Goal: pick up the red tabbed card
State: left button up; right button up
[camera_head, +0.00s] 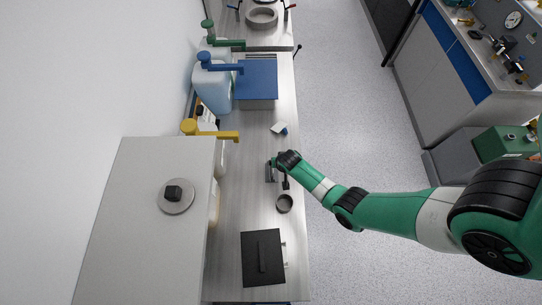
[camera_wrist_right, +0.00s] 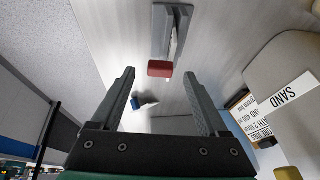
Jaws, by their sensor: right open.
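The red tab (camera_wrist_right: 160,69) of the card shows in the right wrist view, just beyond and between my fingertips. A thin pale strip behind it, apparently the card's body, sits in a grey slotted holder (camera_wrist_right: 160,35). My right gripper (camera_wrist_right: 160,76) is open, with one finger on each side of the tab and nothing visibly clasped. In the head view my right arm reaches in from the right over the bench, its wrist (camera_head: 288,159) beside the small grey holder; the red tab cannot be made out there. My left gripper is not in view.
A small white and blue item (camera_head: 279,128) lies farther along the bench. A round grey dish (camera_head: 284,203) and a black flat box (camera_head: 262,258) stand nearer. Containers with coloured pump taps and a large white cabinet (camera_head: 130,215) line the left side. Bare bench lies between.

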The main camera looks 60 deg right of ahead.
jog(key=shift+x, duration=0.95)
jog(key=shift+r, duration=0.1)
jog(key=c, duration=1.1)
jog(key=shift+r, duration=0.15)
